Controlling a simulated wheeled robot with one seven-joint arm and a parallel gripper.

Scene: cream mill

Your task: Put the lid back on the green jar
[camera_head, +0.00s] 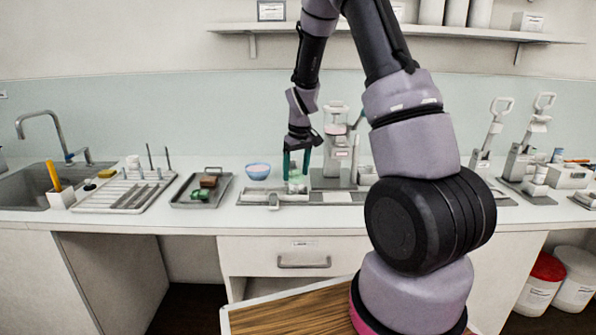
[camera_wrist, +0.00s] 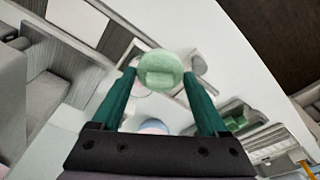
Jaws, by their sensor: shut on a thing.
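My gripper (camera_head: 296,175) points down over the counter, and its green fingers are closed on a pale green round lid (camera_wrist: 160,70) with a small block-shaped grip on top. In the wrist view the lid sits between the fingertips. Whether the lid touches a jar is hidden from above.
A blue bowl (camera_head: 258,172) stands just left of my gripper. A grey tray (camera_head: 182,199) with green and brown blocks and a drying rack (camera_head: 100,196) lie further left. A grey machine (camera_head: 336,160) stands close on the right. The counter's front edge is near.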

